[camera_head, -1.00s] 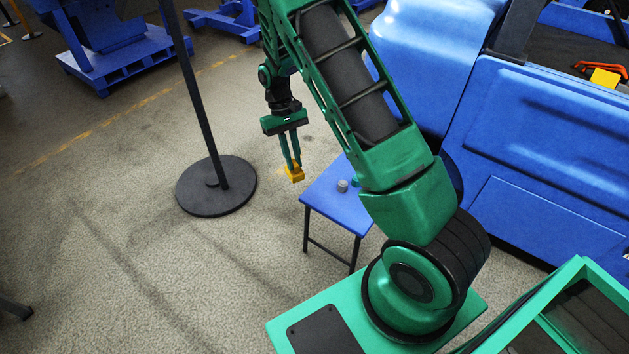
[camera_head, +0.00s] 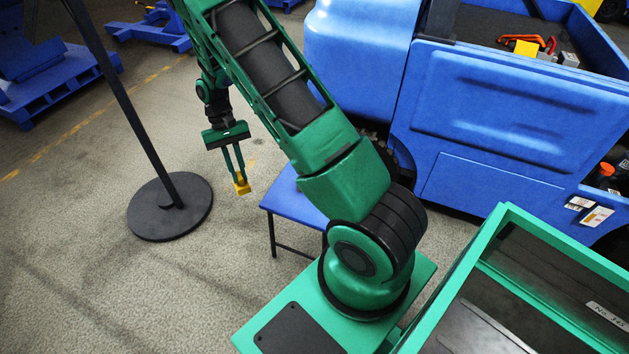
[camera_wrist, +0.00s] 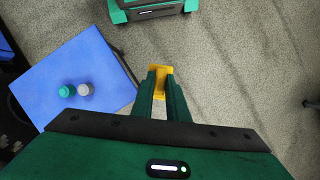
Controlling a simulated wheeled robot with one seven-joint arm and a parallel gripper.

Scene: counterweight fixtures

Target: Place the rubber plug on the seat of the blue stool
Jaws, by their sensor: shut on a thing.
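My gripper (camera_head: 240,176) is shut on a yellow piece (camera_head: 243,188) and holds it in the air, to the left of the blue stool (camera_head: 288,196) in the head view. In the wrist view the yellow piece (camera_wrist: 160,72) has an I-like outline and sits between the fingertips (camera_wrist: 160,90). I cannot tell for sure whether it is the rubber plug. The stool seat (camera_wrist: 60,118) is at the left in the wrist view. A teal round item (camera_wrist: 66,91) and a grey round item (camera_wrist: 84,89) stand on it side by side. My arm hides part of the seat in the head view.
A dark post on a round base (camera_head: 170,208) stands left of my gripper. A large blue vehicle (camera_head: 500,130) fills the right behind the stool, with an orange-handled item (camera_head: 528,42) in its bed. Open floor lies in front of the post.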

